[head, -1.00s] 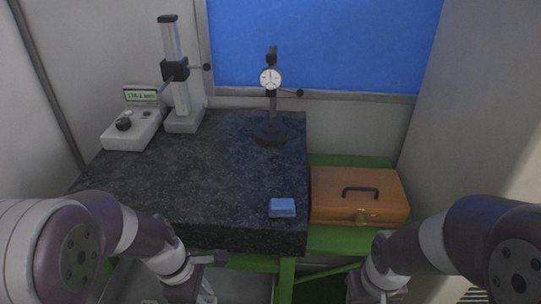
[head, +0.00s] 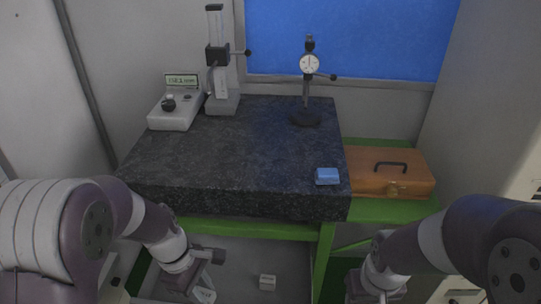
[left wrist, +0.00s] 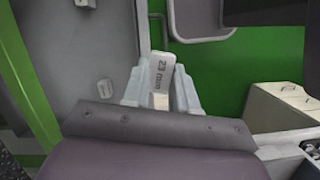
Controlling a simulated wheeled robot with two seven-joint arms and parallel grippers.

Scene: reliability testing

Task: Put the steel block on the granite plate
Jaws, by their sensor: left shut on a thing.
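The steel block (left wrist: 161,76) is a pale grey block marked "23 mm". In the left wrist view it sits between the two fingers of my left gripper (left wrist: 160,92), which is shut on it. In the head view my left gripper is at the bottom edge, with the block (head: 203,295) partly cut off, low in front of the granite plate. The granite plate (head: 230,160) is a dark speckled slab on a green stand. My right arm shows at the right in the head view, but its fingers are out of frame.
A blue block (head: 327,177) lies near the plate's front right corner. A dial gauge stand (head: 306,116), height gauge (head: 222,100) and display box (head: 174,112) stand at its back. A wooden case (head: 392,178) sits right. A small pale block (head: 267,282) lies below. The plate's middle is clear.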

